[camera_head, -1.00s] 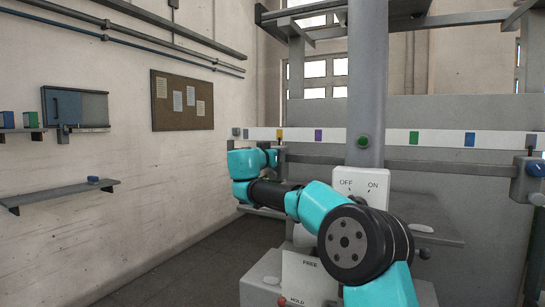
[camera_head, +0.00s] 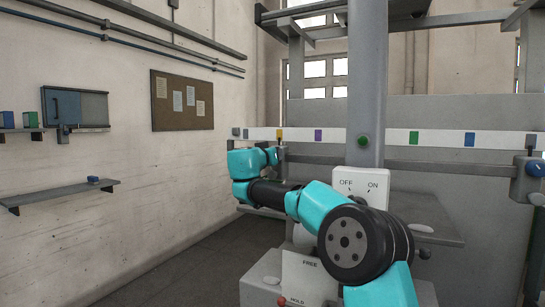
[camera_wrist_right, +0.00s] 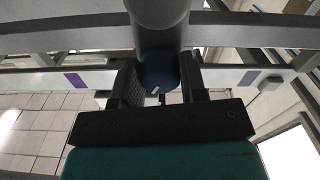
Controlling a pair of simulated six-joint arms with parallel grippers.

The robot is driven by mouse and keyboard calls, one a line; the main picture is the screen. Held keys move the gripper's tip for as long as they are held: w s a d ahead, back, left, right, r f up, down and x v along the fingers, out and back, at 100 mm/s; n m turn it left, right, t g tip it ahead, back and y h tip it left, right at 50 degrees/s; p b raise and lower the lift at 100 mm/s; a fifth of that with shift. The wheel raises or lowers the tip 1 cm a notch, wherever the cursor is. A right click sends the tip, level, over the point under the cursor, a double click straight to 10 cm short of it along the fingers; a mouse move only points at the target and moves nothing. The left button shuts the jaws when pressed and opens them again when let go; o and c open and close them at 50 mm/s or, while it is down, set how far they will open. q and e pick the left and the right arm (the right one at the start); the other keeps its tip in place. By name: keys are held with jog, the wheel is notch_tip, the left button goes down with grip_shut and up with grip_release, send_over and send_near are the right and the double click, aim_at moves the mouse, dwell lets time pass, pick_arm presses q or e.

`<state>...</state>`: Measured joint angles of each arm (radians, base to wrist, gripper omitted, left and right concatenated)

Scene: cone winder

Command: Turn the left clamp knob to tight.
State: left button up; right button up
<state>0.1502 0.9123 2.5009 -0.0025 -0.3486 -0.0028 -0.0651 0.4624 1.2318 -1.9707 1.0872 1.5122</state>
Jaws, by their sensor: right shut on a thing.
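The left clamp knob (camera_wrist_right: 158,70) is dark blue and round, with a short white mark on its face, in the right wrist view. My right gripper (camera_wrist_right: 160,88) has its two dark fingers on either side of the knob and is shut on it. In the head view, my right arm reaches across to the left end of the white strip, and its wrist hides the left knob and the fingers. The matching blue knob (camera_head: 536,167) on the right end of the rail is in the open. My left gripper is in neither view.
A grey vertical column (camera_head: 367,90) stands mid-machine, with a white OFF/ON plate (camera_head: 361,184) below. A FREE/HOLD plate (camera_head: 308,280) with a red knob (camera_head: 282,301) is lower down. A grey rail (camera_head: 450,169) runs behind my arm. The floor at left is clear.

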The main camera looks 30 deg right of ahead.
jog(key=n, duration=1.3)
jog(key=shift+r+n, duration=0.1)
jog(key=shift+n, duration=0.3)
jog(key=o, duration=0.9)
jog(key=shift+o, duration=0.2)
jog(key=shift+s, duration=0.1)
jog(key=v, duration=1.7)
jog(key=shift+s+a, duration=0.1)
jog(key=shift+a, duration=0.05)
